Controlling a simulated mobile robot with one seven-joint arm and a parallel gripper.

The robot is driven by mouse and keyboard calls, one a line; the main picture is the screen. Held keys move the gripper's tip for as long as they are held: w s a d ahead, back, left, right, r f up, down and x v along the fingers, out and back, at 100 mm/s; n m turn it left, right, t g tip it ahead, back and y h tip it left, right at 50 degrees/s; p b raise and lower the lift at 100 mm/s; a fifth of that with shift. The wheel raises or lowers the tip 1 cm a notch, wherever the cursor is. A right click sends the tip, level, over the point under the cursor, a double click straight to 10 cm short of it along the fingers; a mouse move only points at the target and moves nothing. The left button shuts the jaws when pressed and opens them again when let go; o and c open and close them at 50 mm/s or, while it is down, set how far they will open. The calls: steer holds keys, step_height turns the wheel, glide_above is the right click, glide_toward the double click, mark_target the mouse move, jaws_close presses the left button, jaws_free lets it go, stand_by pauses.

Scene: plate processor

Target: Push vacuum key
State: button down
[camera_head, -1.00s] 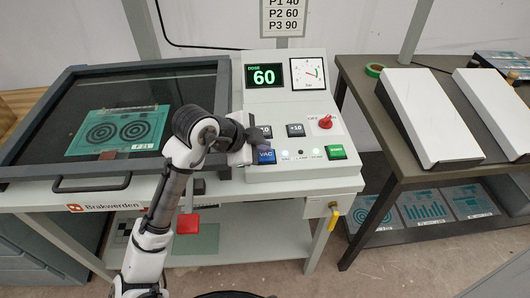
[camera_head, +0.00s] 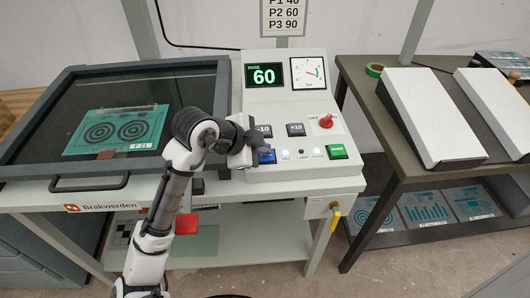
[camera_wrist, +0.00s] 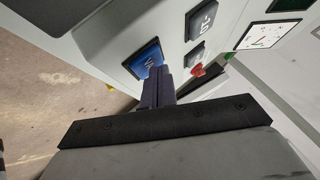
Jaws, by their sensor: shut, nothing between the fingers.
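The blue vacuum key (camera_head: 267,158), labelled VAC in the wrist view (camera_wrist: 143,59), sits at the lower left of the light grey control panel (camera_head: 240,110). My gripper (camera_head: 264,149) is shut and empty. In the head view its fingertips overlap the key and hide much of it. In the wrist view the dark closed fingers (camera_wrist: 159,78) reach the key's near side and cover part of its face. Whether the tips touch or press the key I cannot tell.
The panel also has black keys (camera_head: 296,130), a red knob (camera_head: 326,122), a green key (camera_head: 337,152), a dose display (camera_head: 265,75) reading 60 and a gauge (camera_head: 309,73). Left is a framed glass lid (camera_head: 190,85) over a teal plate (camera_head: 117,130). Lamps glow beside the vacuum key.

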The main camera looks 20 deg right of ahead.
mark_target(262, 156)
steer(key=shift+r+p, duration=0.4)
steer(key=shift+r, duration=0.15)
steer(key=shift+r+p, duration=2.25)
steer(key=shift+r, duration=0.75)
